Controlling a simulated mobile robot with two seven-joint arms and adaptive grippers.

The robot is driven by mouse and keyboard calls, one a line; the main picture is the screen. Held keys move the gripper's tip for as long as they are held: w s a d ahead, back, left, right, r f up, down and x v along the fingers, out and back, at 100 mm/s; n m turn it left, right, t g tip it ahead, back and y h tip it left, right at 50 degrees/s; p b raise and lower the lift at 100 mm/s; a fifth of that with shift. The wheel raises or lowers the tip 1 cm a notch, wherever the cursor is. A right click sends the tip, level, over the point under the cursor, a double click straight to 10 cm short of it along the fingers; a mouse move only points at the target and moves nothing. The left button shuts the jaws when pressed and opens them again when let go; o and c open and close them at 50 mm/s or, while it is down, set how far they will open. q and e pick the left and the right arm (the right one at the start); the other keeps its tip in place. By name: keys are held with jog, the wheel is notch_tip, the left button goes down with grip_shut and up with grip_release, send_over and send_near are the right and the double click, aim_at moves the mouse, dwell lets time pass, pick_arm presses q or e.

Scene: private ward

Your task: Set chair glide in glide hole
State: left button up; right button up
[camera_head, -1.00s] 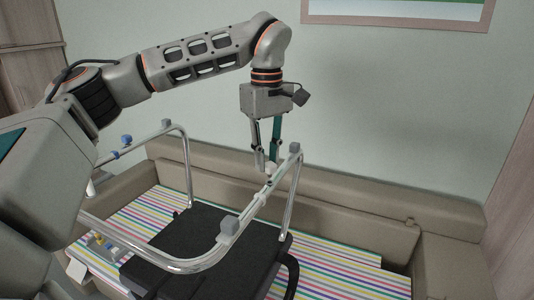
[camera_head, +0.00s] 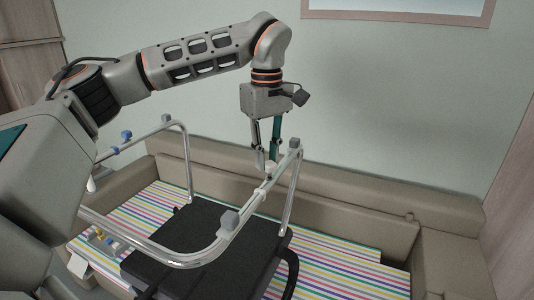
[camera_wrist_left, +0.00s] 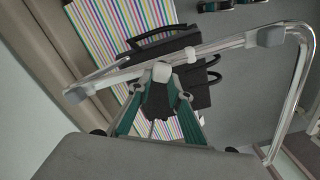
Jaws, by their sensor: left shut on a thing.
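An upturned chair with a bent chrome tube frame (camera_head: 180,262) rests on the striped bed, its black seat (camera_head: 215,240) down. My left gripper (camera_head: 266,163) points down at the far part of the near rail. It is shut on a small white glide (camera_wrist_left: 162,72), seen between its fingertips (camera_wrist_left: 162,88) in the left wrist view. The glide is at the rail; whether it touches or enters the hole, which is hidden, I cannot tell. My right gripper is not in view.
A white fitting (camera_head: 259,193) sits on the same rail close by. The beige sofa back (camera_head: 350,190) and pale wall (camera_head: 400,110) stand behind the chair. A blue fitting (camera_head: 126,135) shows on the other rail. Space above the chair's right side is clear.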

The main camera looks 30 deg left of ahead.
pick_arm(q)
jog(key=shift+f, duration=0.7)
jog(key=o, duration=1)
jog(key=shift+o, duration=0.2)
notch_tip(320, 180, up, 16)
jog(key=p, duration=0.1)
dwell(0.6)
